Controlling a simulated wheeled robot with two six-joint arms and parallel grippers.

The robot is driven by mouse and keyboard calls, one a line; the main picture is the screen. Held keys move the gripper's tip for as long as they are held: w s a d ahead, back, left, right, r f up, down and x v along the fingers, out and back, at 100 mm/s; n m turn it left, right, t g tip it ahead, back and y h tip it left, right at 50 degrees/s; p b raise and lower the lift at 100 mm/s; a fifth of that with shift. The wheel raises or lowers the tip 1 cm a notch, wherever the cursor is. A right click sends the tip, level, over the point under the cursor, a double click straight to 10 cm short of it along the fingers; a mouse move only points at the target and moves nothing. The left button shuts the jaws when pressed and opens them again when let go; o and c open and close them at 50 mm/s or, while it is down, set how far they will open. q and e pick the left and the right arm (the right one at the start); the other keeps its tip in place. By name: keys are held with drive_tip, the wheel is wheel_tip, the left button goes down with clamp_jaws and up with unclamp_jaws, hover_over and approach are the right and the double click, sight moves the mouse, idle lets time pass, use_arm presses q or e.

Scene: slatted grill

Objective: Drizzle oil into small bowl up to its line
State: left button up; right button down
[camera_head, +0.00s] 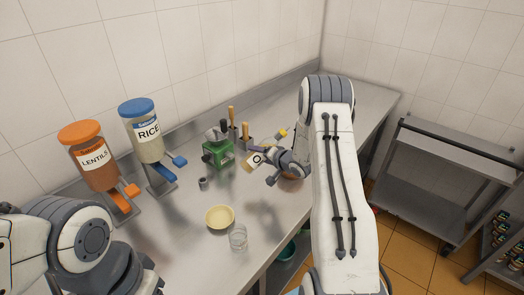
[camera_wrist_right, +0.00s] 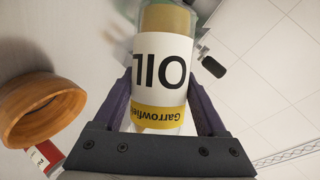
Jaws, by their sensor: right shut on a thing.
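The oil bottle (camera_head: 256,161) has a white label and is held above the counter. Its label reads OIL in the right wrist view (camera_wrist_right: 160,75), where yellow liquid shows behind the glass. My right gripper (camera_wrist_right: 161,90) is shut on the bottle, one finger on each side. In the head view this gripper (camera_head: 270,170) is behind and right of the small bowl. The small pale yellow bowl (camera_head: 219,217) stands on the counter, apart from the bottle. Its line and contents are too small to tell. My left arm shows at the lower left, but its fingertips are out of view.
A clear glass (camera_head: 238,240) stands close to the bowl. The lentils dispenser (camera_head: 93,160) and rice dispenser (camera_head: 147,135) stand at the left. A green grinder (camera_head: 217,152) and a small grey cup (camera_head: 203,183) are behind the bowl. A wooden bowl (camera_wrist_right: 38,108) is near my right gripper.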

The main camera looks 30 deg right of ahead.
sight(254, 161)
drive_tip(key=shift+a+f+m+y+p, duration=0.3)
drive_tip(key=shift+a+f+m+y, duration=0.1)
drive_tip(key=shift+a+m+y, duration=0.15)
drive_tip(key=shift+a+f+m+t+y, duration=0.3)
drive_tip(key=shift+a+f+m+y, duration=0.2)
drive_tip(key=shift+f+m, duration=0.3)
drive_tip(key=shift+r, duration=0.15)
idle(1.8)
